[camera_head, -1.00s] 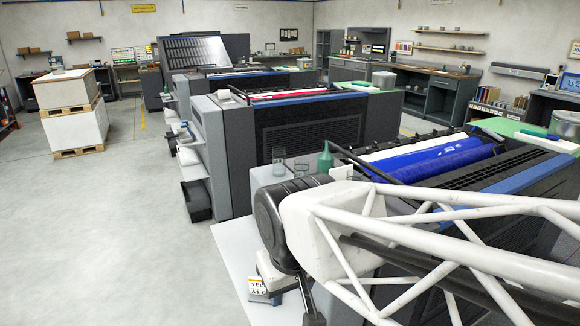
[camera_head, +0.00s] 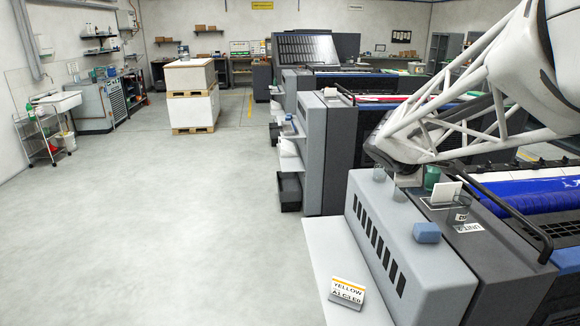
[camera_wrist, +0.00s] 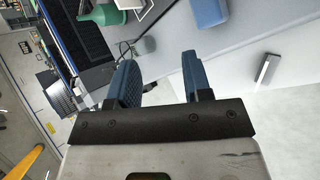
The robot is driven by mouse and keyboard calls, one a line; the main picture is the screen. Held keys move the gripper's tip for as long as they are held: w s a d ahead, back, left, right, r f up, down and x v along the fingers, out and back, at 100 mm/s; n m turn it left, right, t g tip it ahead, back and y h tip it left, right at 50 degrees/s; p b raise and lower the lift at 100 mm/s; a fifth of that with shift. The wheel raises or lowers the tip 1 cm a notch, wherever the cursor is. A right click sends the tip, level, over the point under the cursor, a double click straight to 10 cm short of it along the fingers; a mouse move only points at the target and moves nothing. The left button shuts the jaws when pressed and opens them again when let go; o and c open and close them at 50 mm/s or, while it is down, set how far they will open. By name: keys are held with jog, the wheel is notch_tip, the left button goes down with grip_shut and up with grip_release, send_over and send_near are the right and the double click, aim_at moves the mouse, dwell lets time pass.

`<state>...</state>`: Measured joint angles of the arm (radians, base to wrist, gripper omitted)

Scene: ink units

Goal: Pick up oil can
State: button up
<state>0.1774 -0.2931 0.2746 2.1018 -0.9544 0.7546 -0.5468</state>
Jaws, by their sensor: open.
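The green oil can (camera_head: 432,178) stands on top of the nearest press, at the far side of its grey end cover, partly hidden by my arm. It also shows at the top edge of the wrist view (camera_wrist: 105,14), cut off by the frame. My gripper (camera_wrist: 160,62) is open, with two blue fingers apart and nothing between them. The can is beyond the fingertips and to the left in the wrist view, not touching them. In the head view my gripper cannot be made out behind my arm.
A blue block (camera_head: 427,232) lies on the grey cover. A yellow-and-white card (camera_head: 346,292) sits on the lower ledge. A dark bar (camera_head: 510,212) borders the rollers.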

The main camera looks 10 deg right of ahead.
jog(key=w+d+n+t+h, duration=0.1)
jog(key=w+d+n+h, duration=0.1)
jog(key=w+d+n, duration=0.7)
jog(key=n+t+h, duration=0.1)
jog(key=n+t, duration=0.2)
jog(key=n, duration=0.2)
send_near(432, 171)
jog(key=w+d+r, duration=0.3)
jog(key=w, duration=0.1)
jog(key=shift+s+r, duration=0.15)
jog(key=shift+r, duration=0.05)
jog(key=shift+g, duration=0.3)
jog(key=shift+x, duration=1.25)
jog(key=shift+d, duration=0.1)
jog(key=shift+x, duration=2.5)
jog(key=shift+d+r, duration=0.1)
